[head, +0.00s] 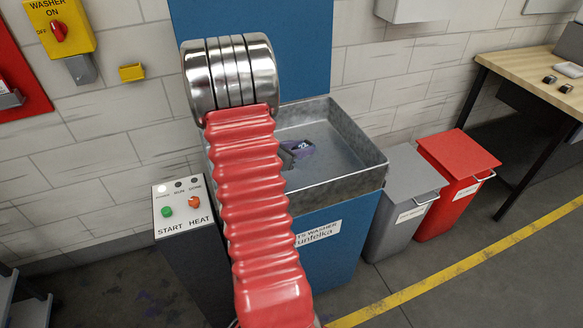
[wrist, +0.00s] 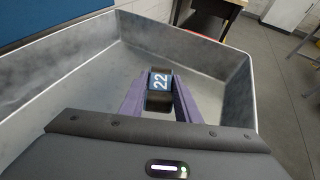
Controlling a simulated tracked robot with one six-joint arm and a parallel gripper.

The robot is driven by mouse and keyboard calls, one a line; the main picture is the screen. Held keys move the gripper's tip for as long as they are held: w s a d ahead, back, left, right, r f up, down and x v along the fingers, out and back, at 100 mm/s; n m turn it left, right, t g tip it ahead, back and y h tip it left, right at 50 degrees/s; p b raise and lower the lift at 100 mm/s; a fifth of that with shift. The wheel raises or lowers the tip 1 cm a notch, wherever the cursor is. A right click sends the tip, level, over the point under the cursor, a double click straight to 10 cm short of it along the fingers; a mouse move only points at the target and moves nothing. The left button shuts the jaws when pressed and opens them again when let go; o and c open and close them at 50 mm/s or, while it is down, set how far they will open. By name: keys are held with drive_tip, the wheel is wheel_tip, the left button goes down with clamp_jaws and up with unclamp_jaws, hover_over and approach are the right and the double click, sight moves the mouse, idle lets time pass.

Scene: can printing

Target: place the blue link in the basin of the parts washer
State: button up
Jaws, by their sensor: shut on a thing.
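The parts washer has a blue body (head: 335,255) and an open grey metal basin (head: 345,170) on top. My gripper (head: 299,149) is inside the basin outline in the head view, partly hidden behind my red arm. In the wrist view my gripper (wrist: 160,98) has its two purple fingers shut on the blue link (wrist: 161,82). The link is dark with a blue face and a white "22". It is over the basin floor, within the walls. I cannot tell whether it touches the floor.
A control box (head: 182,205) with START and HEAT buttons stands left of the washer. A grey bin (head: 405,185) and a red bin (head: 459,160) stand to its right. A wooden workbench (head: 530,72) is farther right. A yellow line (head: 450,262) crosses the floor.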

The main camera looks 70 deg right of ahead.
hover_over(300, 175)
drive_tip(key=shift+f, duration=2.75)
drive_tip(key=shift+f, duration=0.1)
drive_tip(key=shift+f, duration=1.95)
drive_tip(key=shift+f, duration=0.15)
drive_tip(key=o, duration=1.1)
drive_tip(key=shift+c, duration=0.2)
drive_tip(key=shift+a+r, duration=0.2)
drive_tip(key=shift+r, duration=0.05)
drive_tip(key=shift+v, duration=3.55)
